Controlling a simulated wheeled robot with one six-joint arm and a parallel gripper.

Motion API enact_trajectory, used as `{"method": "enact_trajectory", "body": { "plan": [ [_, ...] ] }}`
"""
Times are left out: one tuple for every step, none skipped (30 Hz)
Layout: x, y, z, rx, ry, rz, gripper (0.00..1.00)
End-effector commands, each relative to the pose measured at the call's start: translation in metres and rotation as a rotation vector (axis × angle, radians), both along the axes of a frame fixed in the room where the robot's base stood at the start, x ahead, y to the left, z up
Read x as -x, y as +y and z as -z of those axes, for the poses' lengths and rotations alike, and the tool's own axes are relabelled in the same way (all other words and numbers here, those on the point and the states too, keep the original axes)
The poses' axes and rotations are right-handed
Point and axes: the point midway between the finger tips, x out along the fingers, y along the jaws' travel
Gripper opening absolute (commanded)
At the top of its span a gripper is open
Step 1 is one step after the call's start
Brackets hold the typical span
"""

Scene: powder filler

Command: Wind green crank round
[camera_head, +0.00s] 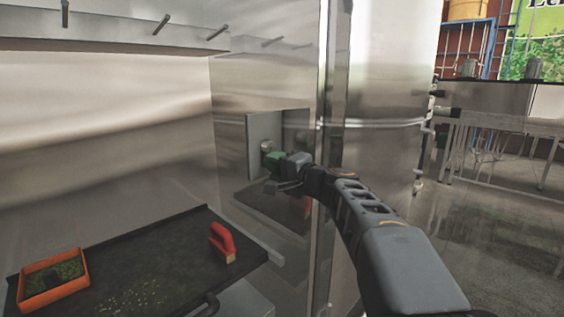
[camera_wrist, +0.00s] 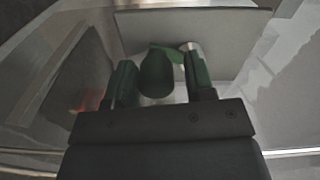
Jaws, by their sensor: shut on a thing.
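The green crank (camera_head: 273,160) sits on a square metal plate (camera_head: 262,130) fixed to the steel wall, with a round metal hub behind it. My gripper (camera_head: 283,172) reaches in from the right and is shut on the crank, covering part of it. In the wrist view the dark green crank handle (camera_wrist: 156,74) stands between the two fingers of my gripper (camera_wrist: 158,88), in front of the plate (camera_wrist: 225,40). A green arm runs from behind the handle to the metal hub (camera_wrist: 188,47) at the right.
A black tray (camera_head: 180,240) below left holds an orange box of green bits (camera_head: 52,283), a red-handled brush (camera_head: 222,243) and scattered grains. A steel post (camera_head: 325,90) stands close to my arm. Pegs (camera_head: 162,24) stick out from a rail above.

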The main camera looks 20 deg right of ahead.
Motion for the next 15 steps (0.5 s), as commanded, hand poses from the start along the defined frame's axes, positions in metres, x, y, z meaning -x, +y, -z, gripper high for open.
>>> {"method": "enact_trajectory", "body": {
  "plan": [
    [0.0012,0.0009,-0.0087,-0.001,-0.016,0.0,0.39],
    [0.0012,0.0007,-0.0088,-0.001,-0.016,0.0,0.39],
    [0.0012,0.0006,-0.0089,-0.001,-0.016,0.0,0.4],
    [0.0012,0.0006,-0.0089,-0.001,-0.016,0.0,0.4],
    [0.0013,0.0006,-0.009,0.0,-0.017,0.001,0.4],
    [0.0016,0.001,-0.0092,0.0,-0.018,0.001,0.4],
    [0.0022,0.0017,-0.0096,0.0,-0.018,0.001,0.4],
    [0.0029,0.0027,-0.0103,0.0,-0.019,0.0,0.41],
    [0.0039,0.0041,-0.0114,0.001,-0.019,0.0,0.43],
    [0.0045,0.0048,-0.0122,0.001,-0.019,0.0,0.44],
    [0.0047,0.0051,-0.0128,0.001,-0.018,0.0,0.45],
    [0.0045,0.0046,-0.0135,0.0,-0.018,0.001,0.46],
    [0.0046,0.0043,-0.0136,0.0,-0.017,0.002,0.46],
    [0.0046,0.0041,-0.0138,0.0,-0.017,0.002,0.46],
    [0.0045,0.004,-0.0138,0.0,-0.017,0.003,0.46]
  ]
}}
